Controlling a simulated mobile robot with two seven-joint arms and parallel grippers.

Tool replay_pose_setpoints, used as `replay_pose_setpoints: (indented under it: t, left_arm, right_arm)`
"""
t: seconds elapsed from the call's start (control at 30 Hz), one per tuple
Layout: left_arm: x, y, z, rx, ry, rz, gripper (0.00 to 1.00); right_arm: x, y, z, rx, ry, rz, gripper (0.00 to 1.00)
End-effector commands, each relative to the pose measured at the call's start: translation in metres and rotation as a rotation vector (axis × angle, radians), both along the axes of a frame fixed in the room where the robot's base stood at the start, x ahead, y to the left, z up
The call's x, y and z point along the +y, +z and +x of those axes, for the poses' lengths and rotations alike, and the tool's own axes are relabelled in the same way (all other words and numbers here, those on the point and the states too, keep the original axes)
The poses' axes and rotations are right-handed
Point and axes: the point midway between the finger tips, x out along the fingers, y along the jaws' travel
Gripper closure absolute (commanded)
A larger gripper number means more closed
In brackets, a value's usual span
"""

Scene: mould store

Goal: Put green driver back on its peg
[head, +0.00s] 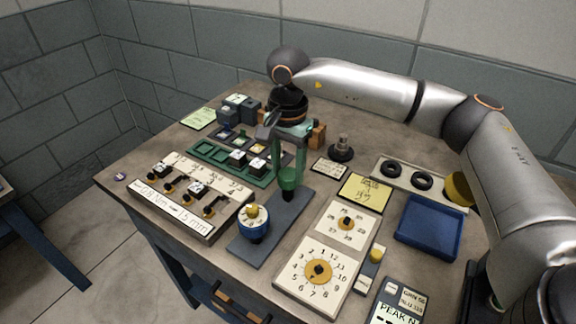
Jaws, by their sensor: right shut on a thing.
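The green driver (289,179) is at the far end of a dark grey stand plate (270,232). My right gripper (290,165) reaches down from above with its fingers at the driver's top and is shut on it. The driver looks roughly upright. A short dark piece shows just under it at the plate; I cannot tell whether the driver is seated on a peg or just above it. A blue driver (254,228) with a white dial and yellow knob stands at the plate's near end. My left gripper is not in view.
A labelled rack (178,222) lies left of the plate, with a green tray (205,152) behind it. Dial cards (296,278), a yellow note (372,184) and a blue tray (447,252) lie to the right. A dark knobbed weight (341,154) stands behind.

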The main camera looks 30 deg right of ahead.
Motion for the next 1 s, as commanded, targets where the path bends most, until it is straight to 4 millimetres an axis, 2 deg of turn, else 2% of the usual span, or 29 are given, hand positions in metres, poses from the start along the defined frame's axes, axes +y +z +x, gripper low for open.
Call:
replay_pose_setpoints:
  t: [0.83,0.87,1.0]
  left_arm:
    - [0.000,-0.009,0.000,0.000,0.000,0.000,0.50]
    - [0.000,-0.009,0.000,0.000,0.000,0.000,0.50]
    - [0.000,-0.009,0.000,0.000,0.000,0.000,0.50]
  right_arm:
    - [0.000,-0.012,0.000,-0.001,0.000,0.001,1.00]
    - [0.000,-0.012,0.000,-0.001,0.000,0.001,0.44]
    - [0.000,-0.012,0.000,-0.001,0.000,0.001,0.29]
